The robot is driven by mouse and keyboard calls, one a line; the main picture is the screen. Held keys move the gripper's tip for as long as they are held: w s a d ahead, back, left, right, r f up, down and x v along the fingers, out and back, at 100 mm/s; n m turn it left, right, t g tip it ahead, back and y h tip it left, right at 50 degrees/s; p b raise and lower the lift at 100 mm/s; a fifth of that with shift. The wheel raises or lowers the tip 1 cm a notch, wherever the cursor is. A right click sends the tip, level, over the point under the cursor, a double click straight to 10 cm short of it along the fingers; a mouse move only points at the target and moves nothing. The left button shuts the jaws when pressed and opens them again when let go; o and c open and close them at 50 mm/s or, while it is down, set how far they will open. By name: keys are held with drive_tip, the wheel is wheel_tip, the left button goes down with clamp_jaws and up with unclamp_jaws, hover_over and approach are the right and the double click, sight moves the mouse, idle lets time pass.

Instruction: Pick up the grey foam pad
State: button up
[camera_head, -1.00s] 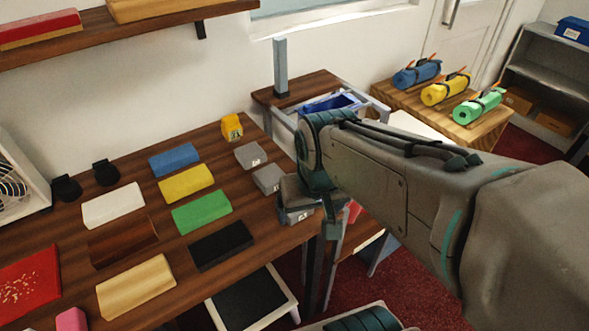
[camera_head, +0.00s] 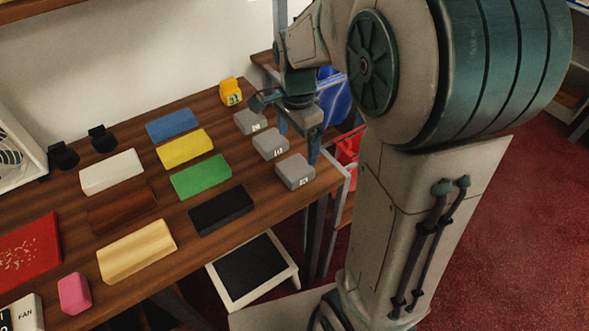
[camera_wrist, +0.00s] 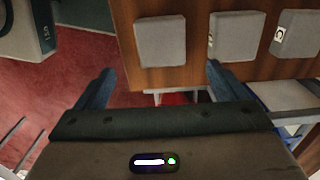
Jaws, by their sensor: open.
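Three grey blocks lie in a row along the right edge of the wooden counter (camera_head: 150,262): a back one (camera_head: 250,122), a middle one (camera_head: 270,143) and a front one (camera_head: 295,172). Each has a small pale label on its side; I cannot tell which is the foam pad. My gripper (camera_head: 300,130) is above the counter's right edge, beside the middle and front blocks, open and empty. In the wrist view, my gripper (camera_wrist: 158,84) has its fingers spread, with a plain grey block (camera_wrist: 160,41) beyond them and two labelled grey blocks (camera_wrist: 234,37) to its right.
Coloured blocks lie left of the grey ones, including green (camera_head: 201,176), yellow (camera_head: 184,149), blue (camera_head: 172,125) and black (camera_head: 222,210). A yellow labelled item (camera_head: 231,91) stands at the back. A black-topped white stand (camera_head: 252,268) is below the counter. Red floor (camera_head: 520,230) lies to the right.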

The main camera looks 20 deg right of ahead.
sight(295, 167)
drive_tip(key=f, duration=0.9)
drive_tip(key=shift+a+f, duration=0.2)
drive_tip(key=shift+f, duration=0.15)
drive_tip(key=c, duration=1)
